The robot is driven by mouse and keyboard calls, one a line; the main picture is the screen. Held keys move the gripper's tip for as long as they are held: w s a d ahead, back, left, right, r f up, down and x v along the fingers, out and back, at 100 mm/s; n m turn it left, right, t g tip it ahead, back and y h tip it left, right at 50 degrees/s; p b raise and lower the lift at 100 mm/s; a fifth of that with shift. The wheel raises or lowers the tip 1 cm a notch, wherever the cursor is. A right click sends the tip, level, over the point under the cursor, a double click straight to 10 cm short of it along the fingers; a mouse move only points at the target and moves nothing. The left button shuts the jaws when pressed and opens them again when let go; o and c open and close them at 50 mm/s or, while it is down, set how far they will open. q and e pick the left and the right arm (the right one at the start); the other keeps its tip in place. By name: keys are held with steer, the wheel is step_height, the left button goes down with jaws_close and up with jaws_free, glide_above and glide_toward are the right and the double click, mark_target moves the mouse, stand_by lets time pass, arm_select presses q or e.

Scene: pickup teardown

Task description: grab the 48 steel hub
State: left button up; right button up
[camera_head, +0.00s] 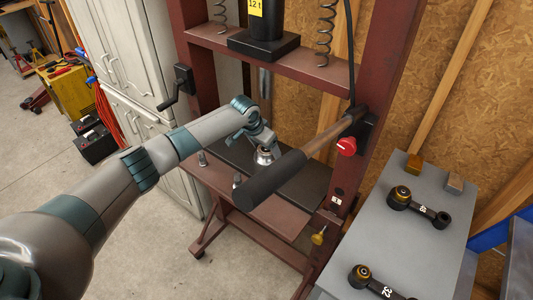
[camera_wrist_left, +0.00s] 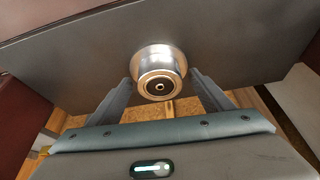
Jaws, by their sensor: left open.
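A shiny steel hub (camera_head: 264,156) stands on the dark plate of the red press, below the ram. In the left wrist view the hub (camera_wrist_left: 160,70) shows as a round stepped metal piece with a small hole in its centre. No number is readable on it. My left gripper (camera_head: 266,143) reaches in from the left and is at the hub. In the left wrist view its open fingers lie on either side of the hub, with some gap visible. My right gripper is not in view.
A black-gripped lever (camera_head: 270,180) crosses in front of the press, close to my left gripper. The red press frame (camera_head: 364,95) rises on the right. A grey bench (camera_head: 385,235) holds two black arms with numbers, one reading 32. White cabinets (camera_head: 118,50) stand at left.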

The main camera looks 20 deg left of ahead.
arm_select(q)
jaws_close()
steer(key=shift+w+r, duration=0.1)
steer(key=shift+r, duration=0.15)
